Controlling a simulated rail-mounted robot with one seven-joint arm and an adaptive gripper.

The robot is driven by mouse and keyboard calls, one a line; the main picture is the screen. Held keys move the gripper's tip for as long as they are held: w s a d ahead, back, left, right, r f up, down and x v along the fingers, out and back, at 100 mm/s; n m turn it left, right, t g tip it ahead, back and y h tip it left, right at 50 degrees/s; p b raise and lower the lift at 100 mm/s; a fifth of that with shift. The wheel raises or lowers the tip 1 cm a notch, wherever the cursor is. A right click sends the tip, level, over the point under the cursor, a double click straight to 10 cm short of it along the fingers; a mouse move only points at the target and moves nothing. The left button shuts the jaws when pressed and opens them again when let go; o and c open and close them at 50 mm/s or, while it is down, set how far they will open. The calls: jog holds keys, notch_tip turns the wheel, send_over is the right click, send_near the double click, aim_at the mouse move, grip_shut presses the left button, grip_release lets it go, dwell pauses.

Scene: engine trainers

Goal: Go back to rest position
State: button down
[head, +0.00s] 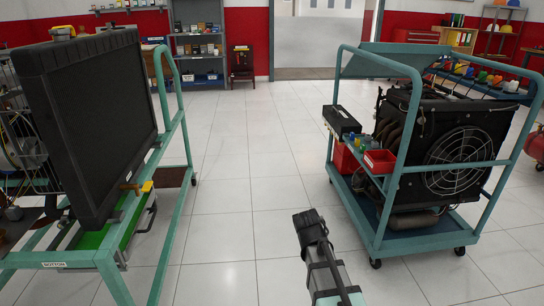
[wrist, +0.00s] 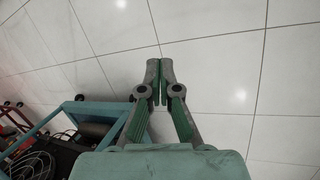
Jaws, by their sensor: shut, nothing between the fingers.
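My gripper shows in the wrist view (wrist: 160,66) with its two fingertips together and nothing between them. It hangs over white floor tiles, apart from everything around it. In the head view my arm reaches in from the bottom, between the two engine trainers, over the floor; the fingertips cannot be made out there. The right engine trainer's teal frame (head: 403,130) stands to the right of my arm. Part of a teal-framed trainer (wrist: 105,108) also shows at the lower left of the wrist view.
A left trainer with a big black panel (head: 95,120) stands on a teal frame at the left. The right trainer carries a fan (head: 460,162) and a red bin (head: 380,161). The tiled aisle (head: 240,150) between them is clear. Grey shelves (head: 198,45) stand at the back wall.

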jog(key=s+d+r+m+g+h, duration=0.1)
jog(key=s+d+r+m+h, duration=0.15)
jog(key=s+d+r, duration=0.5)
jog(key=s+d+r+m+g+h, duration=0.1)
jog(key=s+d+r+m+h, duration=0.2)
jog(key=d, duration=0.7)
jog(key=s+d+r+m+g+h, duration=0.1)
jog(key=s+d+r+m, duration=0.1)
jog(key=s+d+r, duration=0.55)
jog(key=w+a+f+n+y+p, duration=0.1)
jog(key=a+f+n+y+p, duration=0.1)
jog(key=a+f+n+p, duration=0.45)
jog(key=w+a+f+n+y+p, duration=0.1)
jog(key=a+f+y+p, duration=0.25)
jog(key=f+p, duration=0.7)
jog(key=s+a+f+g+y+p, duration=0.1)
jog(key=s+a+f+y+p, duration=0.1)
jog(key=s+a+p, duration=0.5)
jog(key=s+a+f+n+g+y+p, duration=0.1)
jog(key=s+a+y+p, duration=0.1)
jog(key=s+a+p, duration=0.5)
jog(key=s+p, duration=0.1)
jog(key=s, duration=0.3)
jog(key=shift+s+a+f+n+y, duration=0.2)
jog(key=shift+s+f+n+y, duration=0.1)
jog(key=shift+s+f, duration=0.1)
